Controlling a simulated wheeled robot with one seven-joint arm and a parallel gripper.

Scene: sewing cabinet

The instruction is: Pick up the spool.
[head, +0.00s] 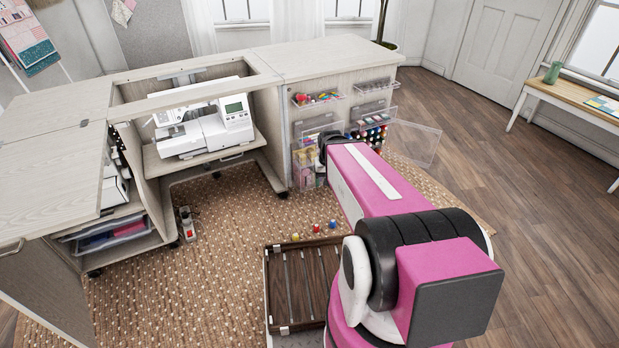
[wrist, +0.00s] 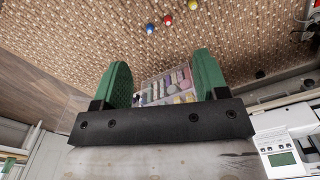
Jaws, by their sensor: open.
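Three small spool-like pieces lie apart on the woven rug in the head view: a yellow one (head: 295,237), a red one (head: 316,228) and a blue one (head: 332,224). In the wrist view the blue (wrist: 149,28), red (wrist: 167,20) and yellow (wrist: 193,4) pieces show at the top, beyond the fingers. More spools of several colours (head: 370,135) sit in a clear holder on the cabinet's side. I cannot tell which spool is meant. My gripper (wrist: 163,63) has its green fingers apart with nothing held. In the head view my arm largely hides it near the cabinet.
A clear bin of pastel items (wrist: 168,88) shows beyond the gap between my fingers. Clear trays (head: 318,98) and a clear panel (head: 415,142) stick out from the cabinet. A sewing machine (head: 205,130) stands left. Wooden floor at right is free.

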